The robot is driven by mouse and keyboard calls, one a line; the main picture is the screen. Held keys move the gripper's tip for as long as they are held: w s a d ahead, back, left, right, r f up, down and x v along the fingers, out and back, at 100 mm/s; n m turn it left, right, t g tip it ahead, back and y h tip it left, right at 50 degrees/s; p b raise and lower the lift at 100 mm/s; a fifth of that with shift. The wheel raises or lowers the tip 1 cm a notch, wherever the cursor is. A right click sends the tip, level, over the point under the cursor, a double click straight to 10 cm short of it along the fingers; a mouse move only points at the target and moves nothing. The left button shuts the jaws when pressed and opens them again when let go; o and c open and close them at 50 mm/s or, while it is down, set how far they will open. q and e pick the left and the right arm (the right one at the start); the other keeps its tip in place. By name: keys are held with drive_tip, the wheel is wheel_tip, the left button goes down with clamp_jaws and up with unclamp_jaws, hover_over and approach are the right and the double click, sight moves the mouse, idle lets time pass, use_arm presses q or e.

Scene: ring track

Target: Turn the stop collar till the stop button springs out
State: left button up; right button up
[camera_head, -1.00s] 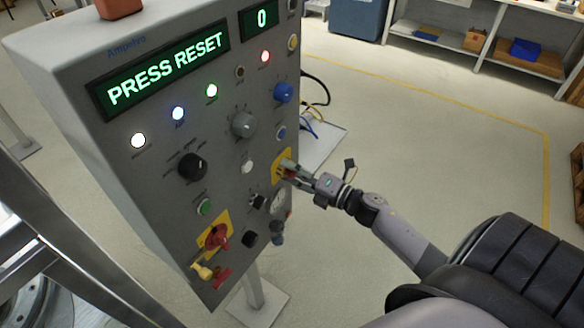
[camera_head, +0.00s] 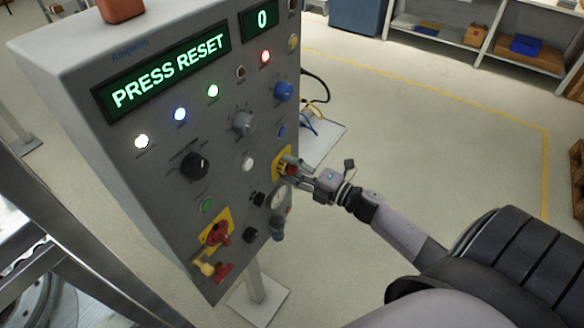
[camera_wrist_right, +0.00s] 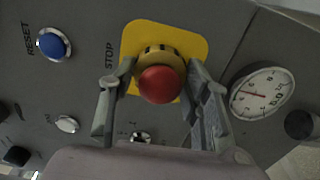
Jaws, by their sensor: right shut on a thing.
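The red stop button (camera_wrist_right: 161,84) sits on a square yellow plate (camera_wrist_right: 194,42) beside the word STOP. The stop collar (camera_wrist_right: 157,54), yellow with dark marks, is around it, mostly behind the button in the right wrist view. My right gripper (camera_wrist_right: 157,78) is shut on the collar, one finger at each side. In the head view the right gripper (camera_head: 288,167) reaches the yellow plate on the panel's right side, its fingers partly hiding the button. I cannot tell how far the button stands out. My left gripper is not in view.
The grey panel (camera_head: 150,170) shows PRESS RESET and 0 on its displays (camera_head: 166,74). A blue reset button (camera_wrist_right: 54,44) is left of the collar and a dial gauge (camera_wrist_right: 262,93) right of it. Open floor lies right.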

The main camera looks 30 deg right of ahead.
drive_tip(key=o, duration=1.1)
drive_tip(key=shift+o, duration=0.3)
drive_tip(key=v, duration=1.2)
drive_tip(key=shift+f, duration=0.1)
